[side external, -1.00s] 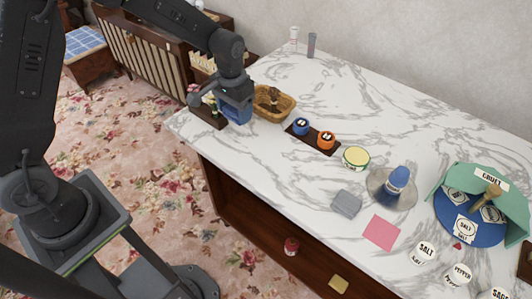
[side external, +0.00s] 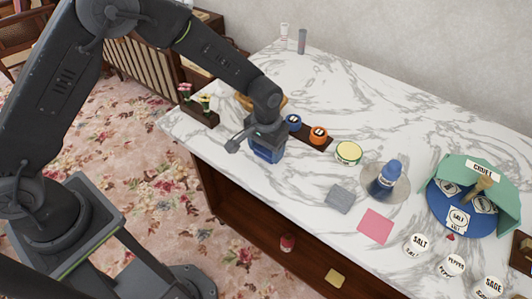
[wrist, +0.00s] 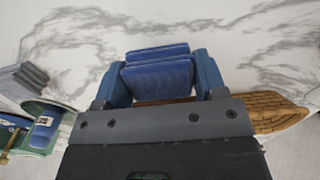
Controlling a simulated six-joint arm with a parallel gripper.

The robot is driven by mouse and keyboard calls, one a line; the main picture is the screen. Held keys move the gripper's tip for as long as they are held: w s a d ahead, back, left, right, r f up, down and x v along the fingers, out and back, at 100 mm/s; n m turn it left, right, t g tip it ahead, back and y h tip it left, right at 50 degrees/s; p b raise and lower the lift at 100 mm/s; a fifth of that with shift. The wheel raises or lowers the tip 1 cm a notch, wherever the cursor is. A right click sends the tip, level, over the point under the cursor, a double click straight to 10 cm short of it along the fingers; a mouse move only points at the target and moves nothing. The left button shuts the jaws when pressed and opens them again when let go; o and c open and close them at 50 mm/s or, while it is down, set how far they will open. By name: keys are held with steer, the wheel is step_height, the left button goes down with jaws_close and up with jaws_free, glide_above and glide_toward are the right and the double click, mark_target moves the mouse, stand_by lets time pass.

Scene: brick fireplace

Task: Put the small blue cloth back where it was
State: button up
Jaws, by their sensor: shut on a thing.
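My gripper (side external: 267,150) is over the marble counter (side external: 310,95), close to its front edge, in front of the blue and orange jars. In the wrist view its blue fingers are shut on the small blue cloth (wrist: 157,76), which looks folded into two layers. In the side view the cloth is hard to tell from the blue fingers, and I cannot tell whether it touches the counter. A grey folded cloth (side external: 340,199) and a flat pink cloth (side external: 375,226) lie on the counter to the right of the gripper.
A wicker basket (wrist: 265,110) is mostly hidden behind my arm in the side view. Two lidded jars (side external: 318,136) sit on a dark tray. Flower pots (side external: 200,108) stand left.

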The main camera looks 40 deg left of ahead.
steer(key=shift+f, duration=1.2)
steer(key=shift+f, duration=0.15)
steer(key=o, duration=0.9)
step_height(320, 180, up, 12)
steer(key=shift+a+r, duration=0.1)
steer(key=shift+r, duration=0.15)
